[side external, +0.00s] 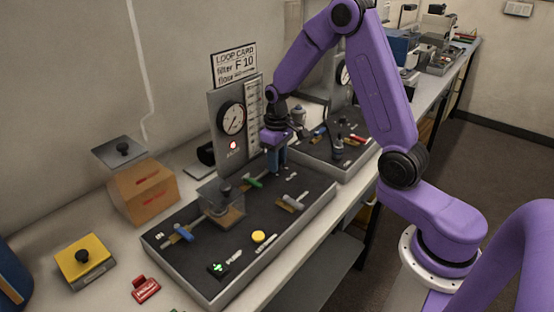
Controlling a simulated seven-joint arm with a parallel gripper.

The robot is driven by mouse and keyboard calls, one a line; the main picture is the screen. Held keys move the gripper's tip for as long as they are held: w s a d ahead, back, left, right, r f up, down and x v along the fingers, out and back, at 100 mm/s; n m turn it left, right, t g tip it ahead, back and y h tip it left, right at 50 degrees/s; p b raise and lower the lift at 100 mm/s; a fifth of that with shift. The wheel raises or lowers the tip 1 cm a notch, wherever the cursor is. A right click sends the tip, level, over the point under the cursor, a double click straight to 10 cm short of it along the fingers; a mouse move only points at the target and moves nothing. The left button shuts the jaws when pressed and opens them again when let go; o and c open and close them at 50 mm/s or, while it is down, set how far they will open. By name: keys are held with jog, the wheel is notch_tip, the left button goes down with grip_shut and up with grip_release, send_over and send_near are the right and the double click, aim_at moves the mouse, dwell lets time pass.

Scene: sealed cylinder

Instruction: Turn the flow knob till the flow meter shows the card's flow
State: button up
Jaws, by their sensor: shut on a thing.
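The loop card (233,65) stands above the upright panel; it reads "filter F 10", and its flow figure is too small to read. The flow meter (253,112) is a pale vertical scale at the panel's right; its reading cannot be made out. My gripper (277,160) points down just in front of the panel's lower right, below the flow meter. It is shut on what appears to be the flow knob, which its fingers hide.
A round gauge (232,118) sits above a lit red lamp (233,145). The black-topped bench unit (200,262) carries a clear box (222,205), a blue-handled valve (183,232), a green handle (253,181), a grey handle (293,203) and a yellow button (258,236). A cardboard box (145,190) stands left.

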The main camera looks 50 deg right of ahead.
jog(key=shift+n, duration=2)
jog(key=shift+w, duration=0.1)
jog(key=o, duration=1)
jog(key=shift+o, duration=0.2)
jog(key=shift+r, duration=0.1)
notch_tip(320, 180, up, 17)
jog(key=shift+r, duration=0.15)
